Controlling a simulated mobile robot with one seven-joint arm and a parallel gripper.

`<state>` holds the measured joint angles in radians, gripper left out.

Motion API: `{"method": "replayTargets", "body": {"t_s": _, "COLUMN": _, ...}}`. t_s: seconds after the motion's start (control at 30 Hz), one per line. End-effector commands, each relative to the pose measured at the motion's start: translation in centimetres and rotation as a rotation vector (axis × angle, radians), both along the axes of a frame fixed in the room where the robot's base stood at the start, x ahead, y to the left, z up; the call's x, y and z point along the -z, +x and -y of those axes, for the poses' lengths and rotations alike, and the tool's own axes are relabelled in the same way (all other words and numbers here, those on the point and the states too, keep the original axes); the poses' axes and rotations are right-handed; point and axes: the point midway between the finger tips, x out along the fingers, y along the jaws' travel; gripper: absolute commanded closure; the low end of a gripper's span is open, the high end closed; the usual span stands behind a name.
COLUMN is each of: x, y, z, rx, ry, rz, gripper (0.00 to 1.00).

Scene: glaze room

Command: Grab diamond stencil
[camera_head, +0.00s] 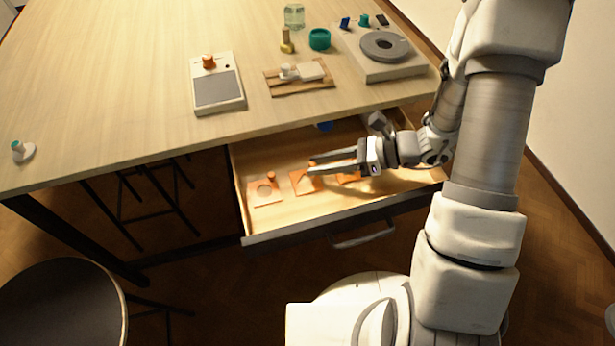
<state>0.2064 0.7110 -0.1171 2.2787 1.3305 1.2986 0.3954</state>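Orange stencil plates lie in the open drawer (334,215) under the table. The left plate (264,192) has a round hole and a small upright knob at its back. A middle plate (303,184) lies under my fingertips, which partly cover it, so its cut-out shape is unclear. A third plate (348,178) is mostly hidden by my gripper. I cannot tell which one is the diamond stencil. My gripper (311,165) reaches in from the right over the middle plate, its two fingers apart. Nothing is clearly held between them.
The drawer's front wall and handle (363,237) lie in front of my gripper. The tabletop edge overhangs the drawer's back. On the table are a scale (217,91), a wooden board (275,89) and a turntable unit (386,66). A round stool (62,305) stands lower left.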

Motion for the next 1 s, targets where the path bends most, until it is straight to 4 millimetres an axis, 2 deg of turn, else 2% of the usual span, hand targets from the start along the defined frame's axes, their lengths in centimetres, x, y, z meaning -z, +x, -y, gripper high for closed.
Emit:
{"method": "replayTargets", "body": {"t_s": 0.3, "x": 0.21, "y": 0.05, "z": -0.53, "rx": 0.001, "ry": 0.000, "rz": -0.001, "gripper": 0.67}}
{"method": "replayTargets", "body": {"t_s": 0.5, "x": 0.20, "y": 0.06, "z": -0.52, "rx": 0.001, "ry": 0.000, "rz": 0.000, "gripper": 1.00}}
{"method": "replayTargets", "body": {"t_s": 1.0, "x": -0.21, "y": 0.09, "z": -0.51, "rx": 0.001, "ry": 0.000, "rz": 0.001, "gripper": 1.00}}
